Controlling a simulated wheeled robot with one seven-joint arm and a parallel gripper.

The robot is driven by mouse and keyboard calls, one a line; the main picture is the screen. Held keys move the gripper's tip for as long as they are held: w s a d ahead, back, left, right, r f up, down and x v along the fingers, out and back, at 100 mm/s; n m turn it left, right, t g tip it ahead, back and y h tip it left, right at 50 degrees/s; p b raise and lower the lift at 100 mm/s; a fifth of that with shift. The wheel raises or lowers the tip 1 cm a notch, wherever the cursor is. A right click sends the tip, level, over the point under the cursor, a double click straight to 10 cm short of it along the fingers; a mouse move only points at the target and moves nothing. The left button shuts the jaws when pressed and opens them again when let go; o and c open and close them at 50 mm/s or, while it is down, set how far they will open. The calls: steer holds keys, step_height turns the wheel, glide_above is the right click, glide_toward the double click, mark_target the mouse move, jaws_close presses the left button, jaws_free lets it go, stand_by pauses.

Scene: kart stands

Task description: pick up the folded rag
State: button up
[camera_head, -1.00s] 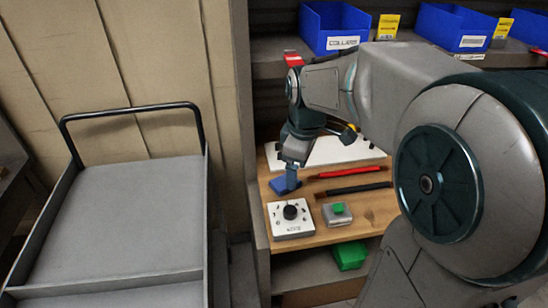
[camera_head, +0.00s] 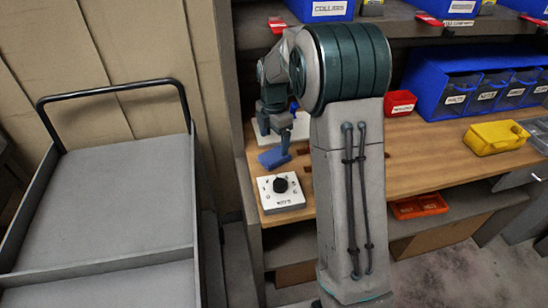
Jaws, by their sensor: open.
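The folded rag (camera_head: 274,158) is a small blue piece at the left end of the wooden bench, just behind a white box with a black dial. My gripper (camera_head: 282,147) points down directly over the rag's right side. Its jaws are open. The fingertips are small here, and I cannot tell whether they touch the rag or straddle its edge. My arm stands in front of the bench to the right and hides what lies behind it.
The white dial box (camera_head: 281,192) sits close in front of the rag. A grey cart (camera_head: 95,200) stands at left.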

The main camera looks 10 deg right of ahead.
mark_target(274, 154)
steer(key=f, duration=0.3)
steer(key=f+p, duration=0.1)
steer(key=f, duration=0.1)
steer(key=shift+s+f, duration=0.15)
steer(key=shift+s, duration=0.15)
steer(key=shift+c, duration=0.4)
steer(key=c, duration=1.1)
steer(key=shift+r, duration=0.65)
step_height(274, 154, up, 3)
steer(key=shift+f+b, duration=0.2)
steer(key=shift+b, duration=0.25)
steer(key=s+d+r, duration=0.1)
steer(key=d+r, duration=0.1)
steer(key=d, duration=0.1)
steer(key=d+r+b, duration=0.1)
steer(key=d+r, duration=0.1)
steer(key=d, duration=0.2)
steer(key=s+d+r, duration=0.1)
steer(key=d+r, duration=0.2)
steer(key=d, duration=0.1)
steer(key=shift+s+d+r, duration=0.1)
steer(key=shift+s+d, duration=0.1)
steer(key=shift+s, duration=0.15)
